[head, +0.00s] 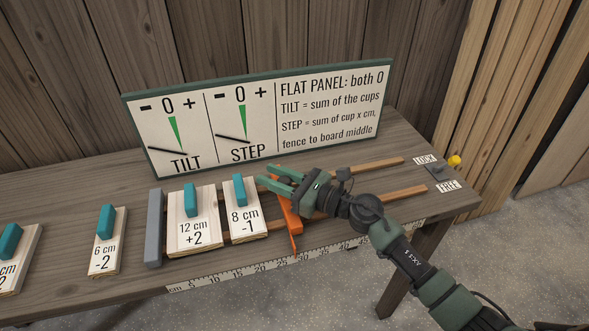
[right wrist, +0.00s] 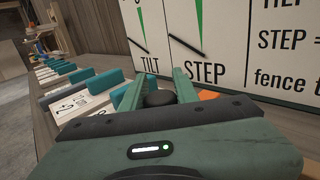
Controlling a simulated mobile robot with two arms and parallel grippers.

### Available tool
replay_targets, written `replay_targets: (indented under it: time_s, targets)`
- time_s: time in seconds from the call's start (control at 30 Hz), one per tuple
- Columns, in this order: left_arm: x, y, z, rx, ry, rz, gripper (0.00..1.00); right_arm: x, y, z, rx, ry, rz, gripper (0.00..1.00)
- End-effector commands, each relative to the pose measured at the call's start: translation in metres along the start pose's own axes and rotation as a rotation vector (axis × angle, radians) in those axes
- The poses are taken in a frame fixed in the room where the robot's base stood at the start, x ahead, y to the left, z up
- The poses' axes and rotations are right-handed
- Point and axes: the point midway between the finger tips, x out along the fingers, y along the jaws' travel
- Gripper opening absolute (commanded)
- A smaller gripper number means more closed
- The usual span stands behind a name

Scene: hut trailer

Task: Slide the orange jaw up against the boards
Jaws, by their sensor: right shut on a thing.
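The orange jaw (head: 291,215) sits across the two wooden rails, to the right of the boards. The 12 cm board (head: 197,235) and the 8 cm board (head: 244,217) lie side by side on the rails, right of the grey fence (head: 154,228). A narrow gap seems to show between the 8 cm board and the jaw. My right gripper (head: 278,181) is over the jaw, shut on it. In the right wrist view its fingers (right wrist: 158,92) flank a dark round knob, with a bit of orange (right wrist: 208,95) behind. My left gripper is not in view.
A sign (head: 262,115) with TILT and STEP dials stands behind the rails. A yellow knob (head: 455,161) sits near the LOCK and FREE plates at right. A 6 cm board (head: 106,255) lies left of the fence. A ruler (head: 215,277) runs along the front edge.

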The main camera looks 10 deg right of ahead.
Motion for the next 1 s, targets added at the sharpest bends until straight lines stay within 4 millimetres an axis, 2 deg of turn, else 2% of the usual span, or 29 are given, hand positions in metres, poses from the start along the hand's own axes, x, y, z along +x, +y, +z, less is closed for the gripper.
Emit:
replay_targets:
  time_s: [0.03,0.1,0.3,0.67,0.7,0.77,0.8,1.0]
  targets:
    - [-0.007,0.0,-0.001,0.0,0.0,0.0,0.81,0.013,0.015,0.005,0.005,-0.003,0.009,0.0]
    - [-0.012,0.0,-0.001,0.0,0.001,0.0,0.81,0.027,0.029,0.004,0.006,-0.002,0.008,0.0]
    - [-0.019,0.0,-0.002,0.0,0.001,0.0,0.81,0.052,0.054,0.002,0.002,0.0,0.005,0.0]
    - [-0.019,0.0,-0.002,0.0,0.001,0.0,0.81,0.057,0.06,0.001,0.003,-0.001,0.006,0.0]
    - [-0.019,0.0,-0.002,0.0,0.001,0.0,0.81,0.057,0.06,0.001,0.003,-0.001,0.007,0.32]
    - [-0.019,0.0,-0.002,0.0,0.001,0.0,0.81,0.057,0.06,0.001,0.003,-0.001,0.007,0.49]
    - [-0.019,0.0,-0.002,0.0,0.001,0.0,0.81,0.057,0.06,0.001,0.003,-0.001,0.007,0.52]
    - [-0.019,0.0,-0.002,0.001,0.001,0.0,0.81,0.057,0.059,0.0,0.002,0.0,0.004,0.52]
